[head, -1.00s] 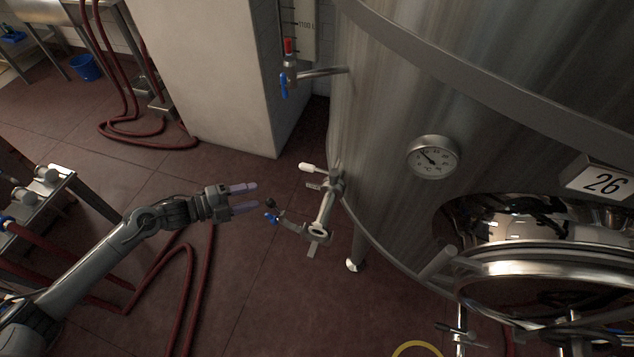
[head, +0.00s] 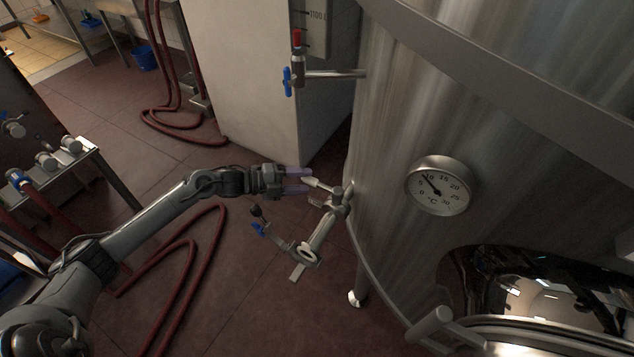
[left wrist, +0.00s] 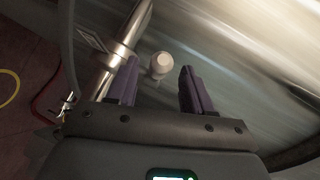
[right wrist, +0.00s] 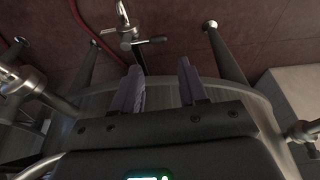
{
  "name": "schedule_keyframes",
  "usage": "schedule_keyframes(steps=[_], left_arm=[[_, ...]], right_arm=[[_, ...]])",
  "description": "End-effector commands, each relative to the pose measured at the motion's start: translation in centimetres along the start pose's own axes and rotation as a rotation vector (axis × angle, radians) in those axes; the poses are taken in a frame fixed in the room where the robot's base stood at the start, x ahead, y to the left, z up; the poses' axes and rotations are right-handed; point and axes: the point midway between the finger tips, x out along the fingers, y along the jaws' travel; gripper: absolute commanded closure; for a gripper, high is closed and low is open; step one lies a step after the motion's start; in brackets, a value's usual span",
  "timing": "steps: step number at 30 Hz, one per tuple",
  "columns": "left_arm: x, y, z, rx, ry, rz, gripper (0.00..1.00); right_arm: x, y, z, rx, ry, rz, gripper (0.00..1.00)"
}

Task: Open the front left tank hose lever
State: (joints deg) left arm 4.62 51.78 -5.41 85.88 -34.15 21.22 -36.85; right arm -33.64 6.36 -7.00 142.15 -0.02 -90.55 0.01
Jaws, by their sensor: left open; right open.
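The tank hose lever (head: 318,185) has a white-tipped handle and sits on the metal outlet valve at the lower left side of the steel tank (head: 400,120). My left gripper (head: 303,181) is open, its purple fingers level with the handle's tip. In the left wrist view the round white knob (left wrist: 160,64) shows between the spread fingers, with a gap on each side; I cannot tell how deep it sits. The outlet pipe (head: 318,235) slopes down below the lever. My right gripper (right wrist: 160,68) is open and empty in its wrist view, out of the head view.
A sight-gauge valve (head: 298,72) sticks out above. Red hoses (head: 185,255) lie on the floor. A dial gauge (head: 438,185) is on the tank. A metal valve (right wrist: 128,36) shows beyond my right fingers.

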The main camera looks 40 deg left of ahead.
Motion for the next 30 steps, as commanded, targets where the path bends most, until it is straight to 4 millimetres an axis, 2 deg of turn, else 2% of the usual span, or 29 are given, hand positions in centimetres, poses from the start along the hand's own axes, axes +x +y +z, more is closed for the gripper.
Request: schedule_keyframes(steps=[3,10,23,30], left_arm=[[1.8,0.0,0.1,-0.001,-0.001,-0.004,0.49],[4.1,0.1,0.1,-0.001,-0.001,-0.002,0.49],[4.8,0.0,0.0,-0.001,-0.001,0.000,0.49],[4.8,0.0,0.0,-0.001,-0.001,0.000,0.84]], right_arm=[[0.5,0.1,-0.1,0.001,0.005,0.003,0.57],[1.0,0.2,0.1,-0.004,0.004,0.007,0.57],[1.1,0.4,0.1,-0.012,0.004,0.013,0.57],[1.1,0.3,0.1,-0.007,0.005,0.010,0.57]])
